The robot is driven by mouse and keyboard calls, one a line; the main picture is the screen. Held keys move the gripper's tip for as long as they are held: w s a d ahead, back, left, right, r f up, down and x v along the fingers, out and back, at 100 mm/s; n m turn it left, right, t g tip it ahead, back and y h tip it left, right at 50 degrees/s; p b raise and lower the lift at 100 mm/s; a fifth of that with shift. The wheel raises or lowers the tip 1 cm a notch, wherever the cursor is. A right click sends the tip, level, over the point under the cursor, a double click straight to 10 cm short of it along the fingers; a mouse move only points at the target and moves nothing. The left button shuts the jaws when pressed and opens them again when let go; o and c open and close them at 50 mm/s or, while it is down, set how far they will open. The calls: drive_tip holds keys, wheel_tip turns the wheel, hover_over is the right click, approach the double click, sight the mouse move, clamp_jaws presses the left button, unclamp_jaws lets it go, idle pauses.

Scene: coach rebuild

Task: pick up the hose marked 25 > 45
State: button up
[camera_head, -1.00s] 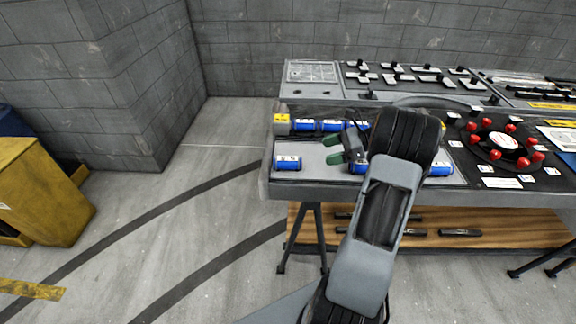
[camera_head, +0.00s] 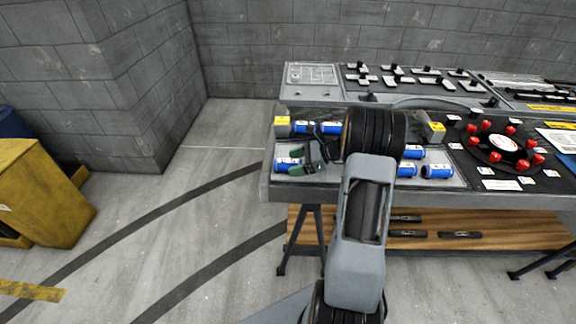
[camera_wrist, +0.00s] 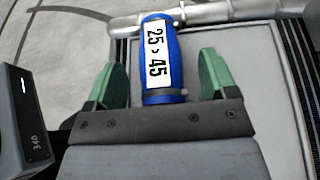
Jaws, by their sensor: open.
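The hose marked 25 > 45 (camera_wrist: 163,60) is a short blue cylinder with a white label and a dark band at its near end. In the wrist view it lies between the two green fingertips of my gripper (camera_wrist: 163,78), with a gap on each side. In the head view the hose (camera_head: 287,164) lies at the left end of the light tray on the bench, partly hidden by my gripper (camera_head: 301,164). My gripper is open and holds nothing. How high the fingers are above the tray I cannot tell.
More blue hoses (camera_head: 438,171) lie to the right in the tray (camera_head: 315,184). Others lie in a row behind, by a yellow-marked block (camera_head: 282,126). A round board with red knobs (camera_head: 500,144) is farther right.

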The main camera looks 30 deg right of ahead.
drive_tip(key=shift+w+a+f, duration=0.25)
drive_tip(key=shift+a, duration=0.2)
drive_tip(key=shift+c, duration=0.3)
drive_tip(key=c, duration=1)
drive_tip(key=shift+r, duration=0.1)
